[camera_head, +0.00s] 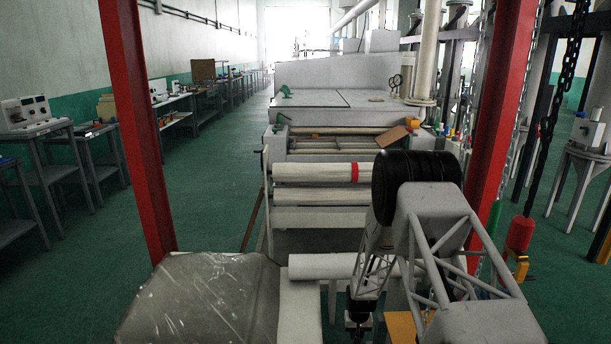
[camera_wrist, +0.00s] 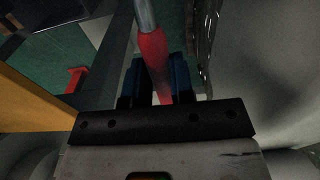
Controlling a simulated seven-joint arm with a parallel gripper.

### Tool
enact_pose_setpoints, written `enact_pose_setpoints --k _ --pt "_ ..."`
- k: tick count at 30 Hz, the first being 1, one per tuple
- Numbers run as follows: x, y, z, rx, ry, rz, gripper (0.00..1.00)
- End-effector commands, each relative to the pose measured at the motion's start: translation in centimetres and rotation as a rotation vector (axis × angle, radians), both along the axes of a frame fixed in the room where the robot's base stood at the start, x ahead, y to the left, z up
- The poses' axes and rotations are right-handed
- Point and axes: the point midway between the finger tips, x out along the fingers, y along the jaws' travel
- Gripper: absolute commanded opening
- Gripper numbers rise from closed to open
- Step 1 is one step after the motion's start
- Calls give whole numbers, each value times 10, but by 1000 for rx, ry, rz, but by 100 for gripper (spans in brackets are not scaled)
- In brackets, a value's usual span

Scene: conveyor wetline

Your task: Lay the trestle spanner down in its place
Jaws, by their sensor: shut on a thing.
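In the wrist view, a spanner with a red handle (camera_wrist: 152,48) and a grey metal shaft points away from me toward the top of the picture. My gripper (camera_wrist: 160,72), with blue-faced fingers, is shut around the red handle. The spanner's far end runs out of the top of the frame. In the head view, my gripper (camera_head: 357,326) hangs low at the bottom edge, beside the white roller, and the spanner cannot be made out there. The spanner's resting place cannot be identified in either view.
A white roller (camera_head: 322,266) and a plastic-covered block (camera_head: 195,300) stand left of my arm. Red posts (camera_head: 140,120) rise on both sides. The wrist view shows an orange-yellow panel (camera_wrist: 30,100) at left, a large grey surface (camera_wrist: 270,60) at right and green floor (camera_wrist: 50,55).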

Motion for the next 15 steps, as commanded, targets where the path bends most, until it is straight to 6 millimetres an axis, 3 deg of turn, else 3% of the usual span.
enact_pose_setpoints --k 5,15 --pt "-10 5 -10 0 -1 -1 0" --pt "-11 6 -11 0 -1 -1 0"
